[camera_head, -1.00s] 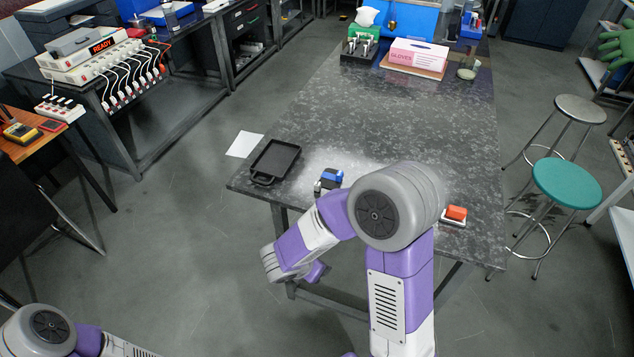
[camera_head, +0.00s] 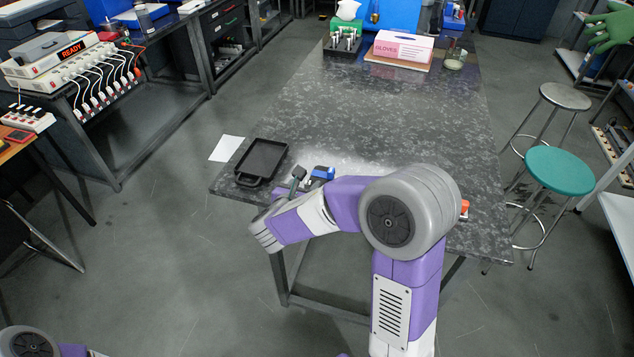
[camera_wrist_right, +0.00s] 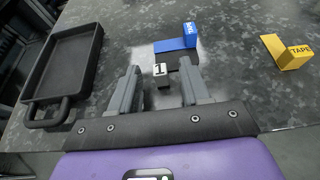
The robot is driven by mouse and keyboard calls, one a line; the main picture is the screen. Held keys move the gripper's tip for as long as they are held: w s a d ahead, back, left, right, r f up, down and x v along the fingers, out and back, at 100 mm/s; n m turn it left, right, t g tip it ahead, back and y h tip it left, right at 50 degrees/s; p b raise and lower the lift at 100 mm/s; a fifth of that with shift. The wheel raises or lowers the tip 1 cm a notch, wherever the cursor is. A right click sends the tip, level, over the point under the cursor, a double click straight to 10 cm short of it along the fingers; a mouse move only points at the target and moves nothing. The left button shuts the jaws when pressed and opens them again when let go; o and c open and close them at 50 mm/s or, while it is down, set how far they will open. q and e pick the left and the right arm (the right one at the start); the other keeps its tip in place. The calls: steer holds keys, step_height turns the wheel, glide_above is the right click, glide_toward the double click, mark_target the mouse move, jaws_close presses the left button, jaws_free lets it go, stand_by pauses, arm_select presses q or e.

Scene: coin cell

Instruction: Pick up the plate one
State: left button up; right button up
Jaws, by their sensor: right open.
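A small grey piece with a white label marked 1 (camera_wrist_right: 160,72) stands on the speckled table in the right wrist view. It lies between and just beyond the fingertips of my right gripper (camera_wrist_right: 158,82), which is open with nothing held. In the head view the same gripper (camera_head: 298,176) is at the table's near edge, between the black tray and the blue block. The numbered piece cannot be made out there. My left gripper is out of view; only part of that arm shows at the lower left.
A black handled tray (camera_wrist_right: 66,62) lies left of the gripper. A blue block marked TAPE (camera_wrist_right: 190,34) with a blue strip is just beyond, and a yellow one (camera_wrist_right: 294,57) is to the right. An orange item (camera_head: 465,208) is partly behind my arm. The middle of the table (camera_head: 375,120) is clear.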

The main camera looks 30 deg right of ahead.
steer(key=shift+c, duration=0.5)
jaws_close()
